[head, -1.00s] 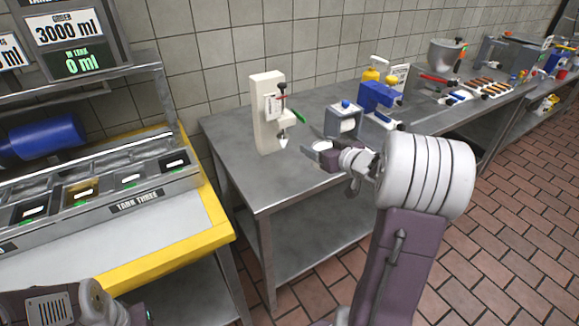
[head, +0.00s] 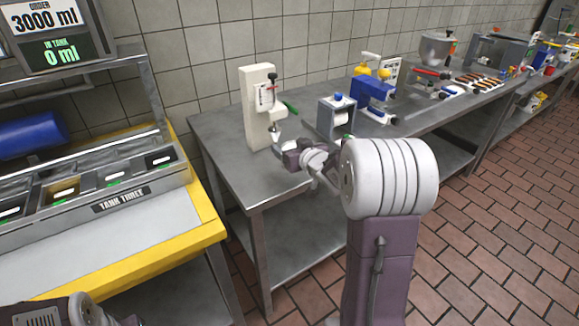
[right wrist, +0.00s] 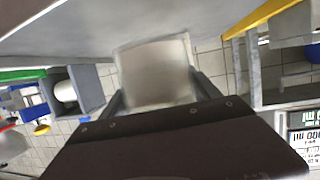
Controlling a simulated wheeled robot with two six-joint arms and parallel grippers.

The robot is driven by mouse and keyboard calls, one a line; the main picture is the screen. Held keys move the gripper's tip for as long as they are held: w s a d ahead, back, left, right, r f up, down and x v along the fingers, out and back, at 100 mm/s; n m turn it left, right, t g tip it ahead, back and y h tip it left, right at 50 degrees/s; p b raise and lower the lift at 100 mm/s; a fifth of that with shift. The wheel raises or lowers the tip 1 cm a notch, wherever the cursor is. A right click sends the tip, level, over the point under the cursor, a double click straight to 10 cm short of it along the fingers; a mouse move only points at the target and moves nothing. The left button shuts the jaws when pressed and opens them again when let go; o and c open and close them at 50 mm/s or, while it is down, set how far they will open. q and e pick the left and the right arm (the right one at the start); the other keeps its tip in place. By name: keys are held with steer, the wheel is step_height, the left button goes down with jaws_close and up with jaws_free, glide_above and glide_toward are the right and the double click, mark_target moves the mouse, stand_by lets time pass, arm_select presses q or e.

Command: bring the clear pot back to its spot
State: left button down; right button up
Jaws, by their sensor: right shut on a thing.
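The clear pot (right wrist: 155,72) is between the two fingers of my right gripper in the right wrist view. It looks square-sided, pale and see-through, with a greyish inside. My right gripper (head: 287,149) is shut on it. In the head view the gripper is above the near part of the steel table (head: 225,165), just in front and right of the cream dispenser stand (head: 257,108). The pot is small there and partly hidden by the gripper. Only part of my left arm shows at the lower left; its gripper is out of view.
A grey box with a blue knob (head: 336,116) stands right of the dispenser. A blue machine with yellow bottles (head: 374,92) is behind it. A yellow-edged counter with tanks (head: 120,262) is at left. The table's near left corner is bare.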

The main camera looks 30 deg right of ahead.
step_height(320, 180, down, 4)
steer(key=shift+a+f+b, duration=0.1)
steer(key=shift+b, duration=0.95)
steer(key=shift+w, duration=0.1)
steer(key=o, duration=1.6)
steer(key=shift+f, duration=0.1)
steer(key=shift+o, duration=0.2)
